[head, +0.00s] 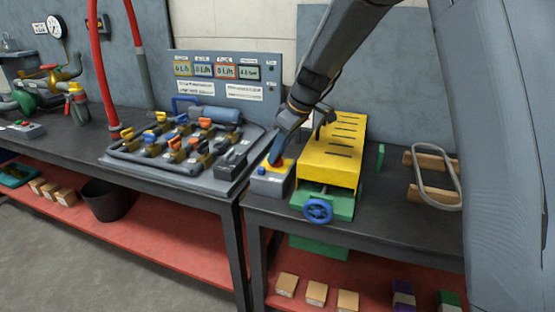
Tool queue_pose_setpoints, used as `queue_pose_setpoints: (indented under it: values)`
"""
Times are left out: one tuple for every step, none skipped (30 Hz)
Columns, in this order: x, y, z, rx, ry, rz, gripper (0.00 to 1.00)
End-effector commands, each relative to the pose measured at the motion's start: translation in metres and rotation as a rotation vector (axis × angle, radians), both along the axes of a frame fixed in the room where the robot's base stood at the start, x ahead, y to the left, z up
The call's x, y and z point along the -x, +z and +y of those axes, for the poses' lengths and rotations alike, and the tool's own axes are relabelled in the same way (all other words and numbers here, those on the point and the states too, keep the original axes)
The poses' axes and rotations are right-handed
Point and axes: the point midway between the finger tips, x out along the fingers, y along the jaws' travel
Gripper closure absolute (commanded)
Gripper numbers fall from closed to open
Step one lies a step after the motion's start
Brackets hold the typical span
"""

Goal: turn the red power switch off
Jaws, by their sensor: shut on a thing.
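The switch box (270,184) is a small grey box with a yellow top plate and a blue button on its front part. It stands at the left front edge of the right bench. My gripper (276,160) reaches down onto the yellow plate and is shut on the red power switch (281,163). Only a small bit of red shows beside the fingertips. The fingers hide most of the switch, so its on or off position cannot be seen.
A yellow slotted machine cover (332,150) with a blue handwheel (318,211) stands close on the right of the box. A valve board (180,145) with several coloured handles is on the left bench. A grey oval ring (433,178) lies on wooden blocks at right.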

Motion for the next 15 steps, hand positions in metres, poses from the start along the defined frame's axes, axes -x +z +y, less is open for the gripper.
queue_pose_setpoints:
  values:
    - [-0.0019, -0.0024, -0.0010, 0.000, 0.024, -0.002, 0.90]
    - [-0.0021, -0.0022, -0.0010, 0.000, 0.040, -0.003, 0.90]
    - [-0.0018, -0.0021, -0.0011, 0.001, 0.059, -0.001, 0.90]
    - [-0.0016, -0.0020, -0.0012, 0.001, 0.073, -0.001, 0.90]
    - [-0.0018, -0.0018, -0.0012, 0.001, 0.084, -0.001, 0.90]
    - [-0.0019, -0.0015, -0.0013, 0.001, 0.099, -0.002, 0.90]
    - [-0.0018, -0.0013, -0.0013, 0.000, 0.109, -0.001, 0.90]
    - [-0.0018, -0.0011, -0.0013, 0.000, 0.117, -0.001, 0.90]
    - [-0.0020, -0.0009, -0.0014, 0.001, 0.126, -0.001, 0.90]
    - [-0.0019, -0.0007, -0.0014, 0.001, 0.132, -0.002, 0.90]
    - [-0.0019, -0.0006, -0.0015, 0.002, 0.138, -0.001, 0.90]
    - [-0.0017, -0.0005, -0.0015, 0.002, 0.144, -0.001, 0.90]
    - [-0.0016, -0.0004, -0.0015, 0.002, 0.147, -0.001, 0.90]
    - [-0.0015, -0.0004, -0.0016, 0.001, 0.150, 0.000, 0.90]
    - [-0.0014, -0.0002, -0.0016, 0.001, 0.152, 0.000, 0.90]
